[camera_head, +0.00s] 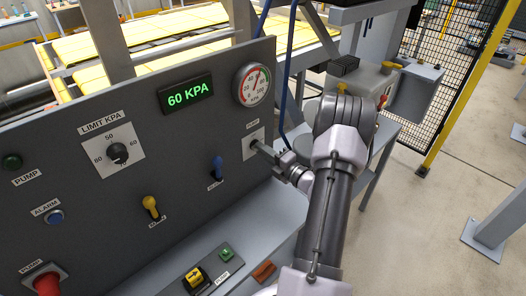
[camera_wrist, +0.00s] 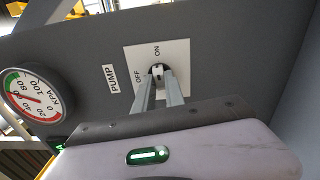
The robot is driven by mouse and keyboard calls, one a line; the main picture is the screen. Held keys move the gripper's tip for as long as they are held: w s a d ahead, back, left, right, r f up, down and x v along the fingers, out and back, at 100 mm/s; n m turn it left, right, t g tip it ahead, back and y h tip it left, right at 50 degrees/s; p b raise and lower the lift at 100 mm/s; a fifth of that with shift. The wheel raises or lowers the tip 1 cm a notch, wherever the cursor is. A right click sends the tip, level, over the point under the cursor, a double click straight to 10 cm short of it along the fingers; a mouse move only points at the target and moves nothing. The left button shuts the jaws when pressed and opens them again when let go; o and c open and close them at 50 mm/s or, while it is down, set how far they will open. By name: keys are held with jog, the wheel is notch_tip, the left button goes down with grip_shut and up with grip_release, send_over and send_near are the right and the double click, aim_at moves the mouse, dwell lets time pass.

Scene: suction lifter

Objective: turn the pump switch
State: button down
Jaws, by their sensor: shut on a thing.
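The pump switch sits on a white plate (camera_head: 249,149) at the right end of the grey panel, beside a PUMP label. In the wrist view its plate (camera_wrist: 181,56) carries the words ON and OFF.
A gauge (camera_head: 253,85) and a green 60 KPA display (camera_head: 187,93) are above and left. A blue hose (camera_head: 287,75) hangs close behind the panel's right edge.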

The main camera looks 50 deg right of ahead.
jog(key=shift+f+n+b, duration=0.1)
jog(key=shift+n+b, duration=4.25)
jog(key=shift+n, duration=4.15)
jog(key=c, duration=1.4)
grip_release()
jog(key=shift+s, duration=0.1)
